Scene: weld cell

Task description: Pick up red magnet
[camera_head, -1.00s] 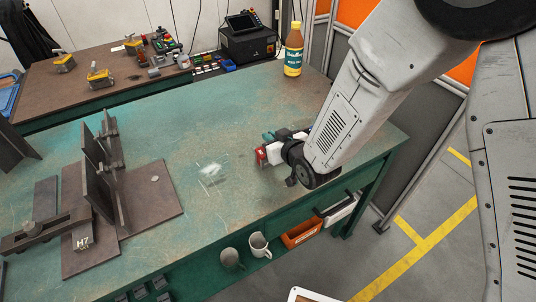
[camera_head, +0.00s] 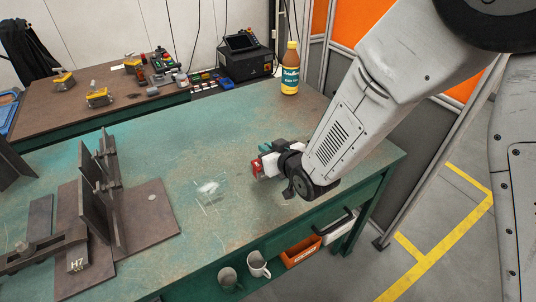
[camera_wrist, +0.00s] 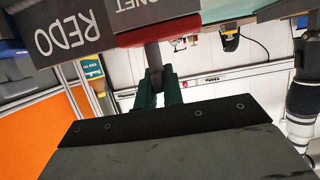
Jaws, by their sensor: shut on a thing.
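The red magnet (camera_head: 257,169) shows as a small red piece at the left end of my gripper (camera_head: 264,159), over the right part of the green bench (camera_head: 190,150). My gripper is shut on it. In the wrist view the green fingers (camera_wrist: 159,88) close around a grey stem below the magnet's red body (camera_wrist: 157,32). Dark faces with white lettering, "REDO" and a cut-off "NET", show beside the red body. The gripper hides part of the magnet in the head view. I cannot tell whether the magnet touches the bench top.
A brown bottle (camera_head: 290,70) stands at the bench's back right. Dark steel plates with uprights (camera_head: 140,205) stand on the left. Two mugs (camera_head: 258,265) and an orange bin (camera_head: 301,250) sit below the front edge. The bench middle is clear. A grey and orange partition (camera_head: 375,125) stands right.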

